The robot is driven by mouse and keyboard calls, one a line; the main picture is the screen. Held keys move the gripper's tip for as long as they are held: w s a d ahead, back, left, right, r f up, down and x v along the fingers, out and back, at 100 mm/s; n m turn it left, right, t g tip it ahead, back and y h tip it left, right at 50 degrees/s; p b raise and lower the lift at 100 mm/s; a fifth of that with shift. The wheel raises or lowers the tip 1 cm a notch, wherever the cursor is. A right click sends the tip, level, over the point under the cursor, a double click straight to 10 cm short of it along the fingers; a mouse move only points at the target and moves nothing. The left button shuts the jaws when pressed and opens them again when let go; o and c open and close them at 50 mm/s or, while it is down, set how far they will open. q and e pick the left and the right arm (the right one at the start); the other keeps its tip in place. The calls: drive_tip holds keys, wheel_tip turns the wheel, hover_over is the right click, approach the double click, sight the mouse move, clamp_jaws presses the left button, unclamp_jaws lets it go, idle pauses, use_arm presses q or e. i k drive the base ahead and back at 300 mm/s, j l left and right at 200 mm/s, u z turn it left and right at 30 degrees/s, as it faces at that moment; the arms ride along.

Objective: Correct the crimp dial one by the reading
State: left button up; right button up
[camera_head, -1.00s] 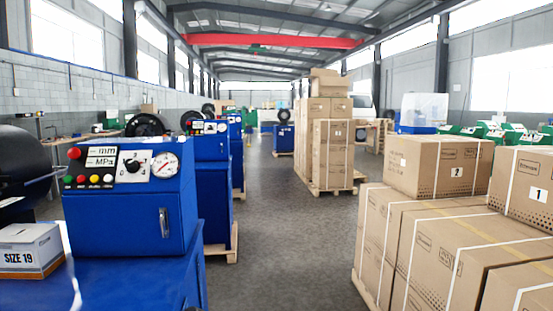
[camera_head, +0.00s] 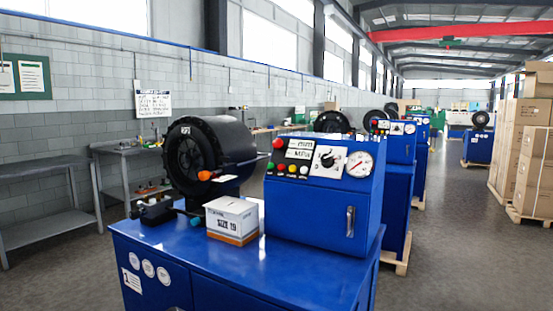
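The nearest blue crimper (camera_head: 215,265) carries a control box (camera_head: 310,215) at its right. On the sloped panel are a black dial (camera_head: 327,160) on a white plate, a round gauge (camera_head: 359,164) with a red needle, and a small display (camera_head: 299,148) marked mm and MPa. The digits and the dial's exact setting are too small to read. A box marked SIZE 19 (camera_head: 232,220) stands left of the control box. The black crimping head (camera_head: 193,157) is behind it. Neither of my grippers is in view.
More blue crimpers (camera_head: 399,175) stand in a row behind on pallets. Grey benches (camera_head: 130,158) line the wall at left, with a written sheet (camera_head: 153,104) above. Stacked cartons (camera_head: 531,150) stand at far right. The aisle floor (camera_head: 450,230) is clear.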

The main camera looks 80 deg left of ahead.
sight(327, 161)
drive_tip(key=u, duration=2.65)
